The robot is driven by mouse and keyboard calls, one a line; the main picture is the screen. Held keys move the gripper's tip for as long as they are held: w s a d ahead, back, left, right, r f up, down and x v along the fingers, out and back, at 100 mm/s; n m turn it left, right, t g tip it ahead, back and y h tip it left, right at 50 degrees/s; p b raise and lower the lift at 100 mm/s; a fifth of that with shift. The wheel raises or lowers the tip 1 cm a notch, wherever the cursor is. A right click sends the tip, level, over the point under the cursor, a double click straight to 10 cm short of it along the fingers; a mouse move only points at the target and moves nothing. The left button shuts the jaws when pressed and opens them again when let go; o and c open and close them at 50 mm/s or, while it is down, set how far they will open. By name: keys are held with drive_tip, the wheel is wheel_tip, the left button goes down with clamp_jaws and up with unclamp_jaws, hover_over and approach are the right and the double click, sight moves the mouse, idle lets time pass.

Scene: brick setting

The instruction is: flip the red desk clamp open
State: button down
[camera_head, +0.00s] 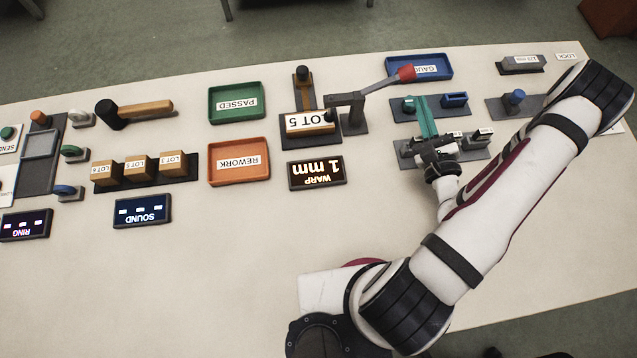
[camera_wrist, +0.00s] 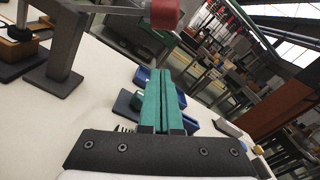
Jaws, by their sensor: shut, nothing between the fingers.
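The desk clamp (camera_head: 352,112) is grey, with a long lever that slants up to the right and ends in a red grip (camera_head: 406,73). Its short pressing end is over the LOT 5 block (camera_head: 308,123); I cannot tell whether it touches. In the wrist view, the red grip (camera_wrist: 166,13) is at the top, beyond and above my fingertips, and the grey post (camera_wrist: 62,55) is at the left. My gripper (camera_head: 422,98) has teal fingers, shut together and empty, just below and right of the red grip and apart from it. The fingers also show in the wrist view (camera_wrist: 159,70).
A blue GAUGE tray (camera_head: 440,70) lies behind the red grip. A holder with blue parts (camera_head: 455,99) is beside my fingers. Green (camera_head: 237,117) and orange (camera_head: 240,180) trays and a WARP display (camera_head: 317,187) are left. The front table is mostly clear.

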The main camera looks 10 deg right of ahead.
drive_tip(key=s, duration=0.9)
drive_tip(key=a+r+n+g+y, duration=0.3)
drive_tip(key=a+r+n+y, duration=0.25)
drive_tip(key=a+y, duration=0.2)
drive_tip(key=a+r+n+g+y, duration=0.4)
drive_tip(key=a+r+n+y, duration=0.15)
drive_tip(key=a, duration=0.25)
drive_tip(key=s+a+r+n+g+h, duration=0.1)
drive_tip(key=s+a+n+g+h, duration=0.2)
drive_tip(key=s+a+n+g, duration=0.6)
drive_tip(key=s+n+g, duration=0.1)
drive_tip(key=s+g, duration=0.1)
drive_tip(key=g, duration=0.2)
drive_tip(key=shift+s+r+g+h, duration=0.2)
drive_tip(key=shift+s+g+h, duration=0.05)
drive_tip(key=shift+g+h, duration=0.05)
